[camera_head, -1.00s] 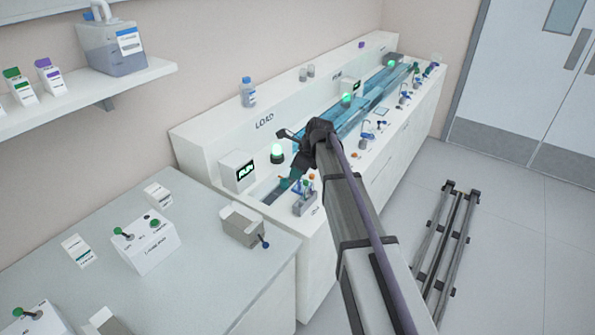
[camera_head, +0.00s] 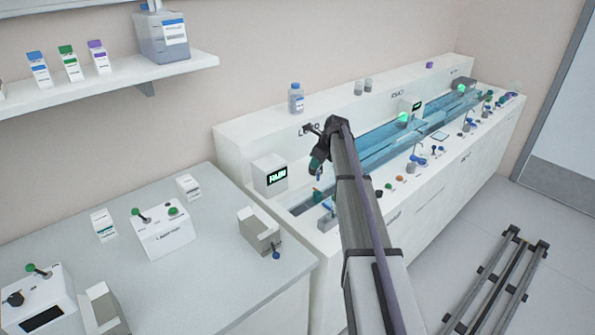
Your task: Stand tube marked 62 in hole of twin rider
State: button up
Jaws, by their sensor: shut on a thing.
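My gripper (camera_head: 317,168) is at the end of my arm, above the near end of the track by the front bench. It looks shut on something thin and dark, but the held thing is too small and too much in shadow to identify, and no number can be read. A tube rack (camera_head: 327,219) with a blue-topped item stands on the ledge below my gripper, partly behind my arm. A small teal and orange piece (camera_head: 317,195) shows in the channel just behind it. I cannot tell whether this is the twin rider. No hole can be made out.
The blue-covered track (camera_head: 385,140) runs away to the right. A lit display box (camera_head: 270,175) stands left of my gripper. The left bench holds a control box (camera_head: 163,233) and an open grey bin (camera_head: 260,232). Small levers and buttons line the front ledge. Rails (camera_head: 500,285) lie on the floor.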

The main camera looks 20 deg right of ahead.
jog(key=shift+s, duration=0.1)
jog(key=shift+s+f, duration=0.1)
jog(key=shift+f, duration=0.05)
notch_tip(320, 180, down, 4)
jog(key=b, duration=0.4)
jog(key=shift+f+b, duration=0.2)
jog(key=shift+b, duration=0.2)
jog(key=shift+f, duration=0.25)
jog(key=shift+f+b, duration=0.1)
jog(key=shift+b, duration=0.25)
jog(key=shift+f, duration=0.2)
jog(key=shift+f+b, duration=0.4)
jog(key=shift+b, duration=0.2)
jog(key=shift+f, duration=0.1)
jog(key=shift+f+b, duration=0.4)
jog(key=shift+b, duration=0.1)
